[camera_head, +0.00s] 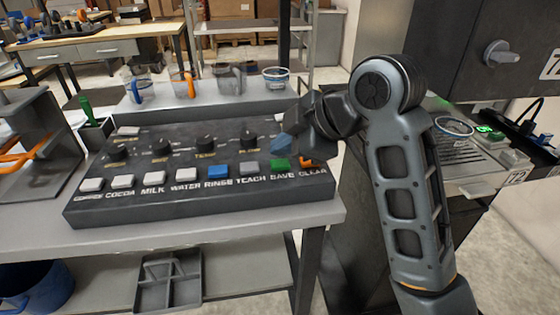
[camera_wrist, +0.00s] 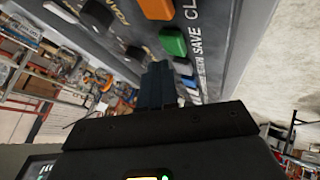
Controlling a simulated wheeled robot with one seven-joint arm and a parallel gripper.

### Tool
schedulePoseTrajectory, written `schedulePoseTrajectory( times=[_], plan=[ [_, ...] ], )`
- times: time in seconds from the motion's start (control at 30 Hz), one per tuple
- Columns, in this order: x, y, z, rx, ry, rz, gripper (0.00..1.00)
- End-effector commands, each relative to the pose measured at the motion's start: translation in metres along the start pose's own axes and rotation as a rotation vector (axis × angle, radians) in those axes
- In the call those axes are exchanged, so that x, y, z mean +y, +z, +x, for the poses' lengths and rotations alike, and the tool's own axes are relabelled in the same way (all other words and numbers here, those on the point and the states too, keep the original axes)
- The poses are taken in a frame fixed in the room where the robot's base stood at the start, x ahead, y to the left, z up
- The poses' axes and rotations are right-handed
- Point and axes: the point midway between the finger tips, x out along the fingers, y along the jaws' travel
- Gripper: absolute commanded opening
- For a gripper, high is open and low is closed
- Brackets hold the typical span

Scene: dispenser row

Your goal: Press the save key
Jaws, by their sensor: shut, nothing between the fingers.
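The save key is the green key (camera_head: 279,165) in the front row of a dark sloped key panel (camera_head: 140,205), with the word SAVE printed below it. In the wrist view the green key (camera_wrist: 173,42) stands just past the fingertips. My gripper (camera_head: 283,147) is shut and empty, with its blue-grey fingers just above and behind the save key in the head view. In the wrist view the shut fingers (camera_wrist: 158,72) appear apart from the key in the picture.
A grey teach key (camera_head: 249,168) and a blue rinse key (camera_head: 217,171) lie left of the save key. Several black knobs, such as this one (camera_head: 248,138), rise behind the row. Cups (camera_head: 185,84) stand on a shelf behind the panel.

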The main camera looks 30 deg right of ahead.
Motion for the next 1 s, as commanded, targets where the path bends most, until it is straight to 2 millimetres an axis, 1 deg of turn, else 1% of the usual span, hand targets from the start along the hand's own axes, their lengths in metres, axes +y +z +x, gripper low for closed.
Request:
schedulePoseTrajectory(
  times=[0.2,0.5,1.0],
  plan=[
    [-0.0002,0.0002,0.0002,0.000,0.000,0.000,0.00],
    [-0.0046,0.0042,0.0059,0.000,0.000,0.000,0.00],
    [-0.0051,0.0049,0.0068,0.000,0.000,0.000,0.00]
  ],
)
